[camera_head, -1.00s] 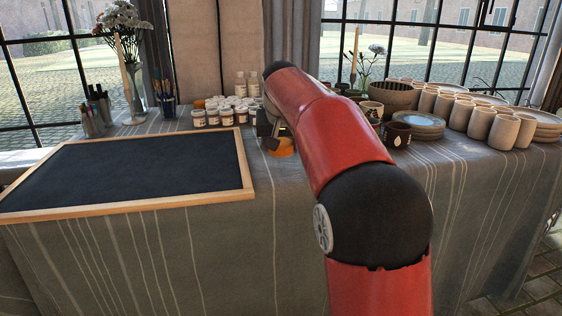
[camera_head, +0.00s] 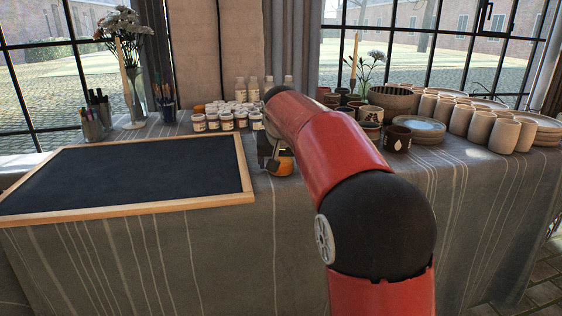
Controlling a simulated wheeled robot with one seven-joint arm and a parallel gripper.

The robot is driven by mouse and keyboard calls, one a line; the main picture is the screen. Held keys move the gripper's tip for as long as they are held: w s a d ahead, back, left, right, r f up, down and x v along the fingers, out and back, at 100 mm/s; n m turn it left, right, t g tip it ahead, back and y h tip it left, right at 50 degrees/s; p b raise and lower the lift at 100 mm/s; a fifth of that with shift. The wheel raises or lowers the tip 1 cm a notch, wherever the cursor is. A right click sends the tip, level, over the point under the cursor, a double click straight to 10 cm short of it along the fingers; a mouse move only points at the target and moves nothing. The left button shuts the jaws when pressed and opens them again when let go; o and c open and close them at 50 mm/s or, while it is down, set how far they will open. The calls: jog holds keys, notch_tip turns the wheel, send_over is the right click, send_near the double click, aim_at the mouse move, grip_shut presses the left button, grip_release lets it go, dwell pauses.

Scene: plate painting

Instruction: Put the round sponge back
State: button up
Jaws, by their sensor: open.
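A round orange sponge (camera_head: 284,168) is at the front of the cloth-covered table, just right of the chalkboard. My gripper (camera_head: 274,167) is right at the sponge and covers part of it; its jaws are open. My red and black arm hides much of the gripper. I cannot tell whether the fingers touch the sponge or whether it rests on the cloth. Another orange item (camera_head: 199,108), partly hidden, is at the back by the paint jars.
The framed chalkboard (camera_head: 120,175) fills the left of the table. Paint jars (camera_head: 227,122) stand behind it. Pen and brush holders (camera_head: 93,126) and a flower vase (camera_head: 136,95) are back left. Bowls, a dark cup (camera_head: 397,139), plates (camera_head: 422,128) and several beige cups (camera_head: 478,126) crowd the right.

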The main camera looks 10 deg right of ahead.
jog(key=shift+r, duration=0.1)
jog(key=p+v, duration=0.1)
jog(key=v, duration=1.1)
jog(key=s+f, duration=0.6)
jog(key=s, duration=0.4)
jog(key=s+d+f+n, duration=0.1)
jog(key=s+f, duration=0.6)
jog(key=s, duration=0.4)
jog(key=s+f+n+y, duration=0.1)
jog(key=s+f, duration=0.5)
jog(key=s, duration=0.4)
jog(key=shift+s+f+g, duration=0.2)
jog(key=shift+f+g, duration=0.1)
jog(key=shift+g, duration=0.1)
jog(key=shift+d, duration=0.15)
